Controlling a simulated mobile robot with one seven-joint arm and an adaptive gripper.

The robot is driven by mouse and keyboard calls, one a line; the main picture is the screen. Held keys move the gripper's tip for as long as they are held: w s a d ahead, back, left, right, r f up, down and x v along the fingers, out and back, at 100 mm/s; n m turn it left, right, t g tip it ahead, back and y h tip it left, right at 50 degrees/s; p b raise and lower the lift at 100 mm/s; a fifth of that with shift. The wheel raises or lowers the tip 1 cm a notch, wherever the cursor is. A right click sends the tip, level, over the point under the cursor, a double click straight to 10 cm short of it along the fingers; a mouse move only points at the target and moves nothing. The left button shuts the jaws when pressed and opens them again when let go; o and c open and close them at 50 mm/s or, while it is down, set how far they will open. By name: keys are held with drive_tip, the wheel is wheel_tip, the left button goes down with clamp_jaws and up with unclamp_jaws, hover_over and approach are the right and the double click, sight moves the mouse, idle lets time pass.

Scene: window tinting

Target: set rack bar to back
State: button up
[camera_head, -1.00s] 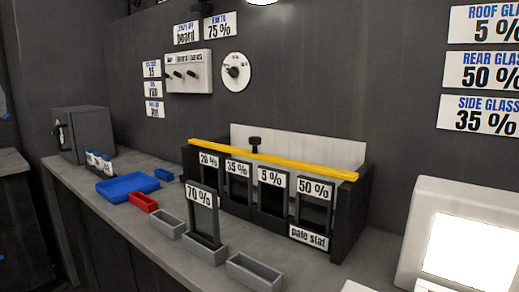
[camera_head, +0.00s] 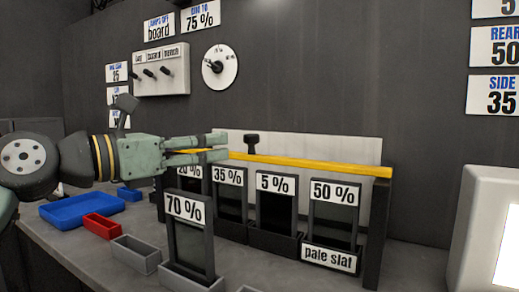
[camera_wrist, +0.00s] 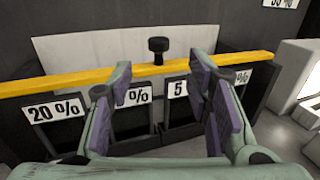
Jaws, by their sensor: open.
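The yellow rack bar (camera_head: 310,164) lies across the front top of the dark rack, in front of a pale board (camera_head: 345,150). It also crosses the wrist view (camera_wrist: 60,84). A black knob (camera_head: 251,143) on a short stem stands at the bar, left of its middle. In the wrist view the knob (camera_wrist: 159,46) is ahead, between and beyond my fingertips. My green gripper (camera_head: 215,148) comes in from the left, near the bar's left part and just left of the knob. Its fingers (camera_wrist: 162,78) are apart with nothing between them. It hides the bar's left end in the head view.
Tinted panels marked 35 % (camera_head: 229,190), 5 % (camera_head: 275,200) and 50 % (camera_head: 334,210) stand in the rack. A 70 % panel (camera_head: 188,240) stands in front. Blue (camera_head: 80,210), red (camera_head: 102,226) and grey (camera_head: 136,254) trays sit on the counter. A bright screen (camera_head: 505,260) is at right.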

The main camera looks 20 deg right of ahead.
sight(245, 142)
drive_tip(key=x, duration=0.7)
drive_tip(key=p+x, duration=0.1)
drive_tip(key=x, duration=0.3)
drive_tip(key=shift+w+f, duration=0.1)
drive_tip(key=shift+f, duration=0.2)
drive_tip(key=shift+c, duration=0.5)
clamp_jaws()
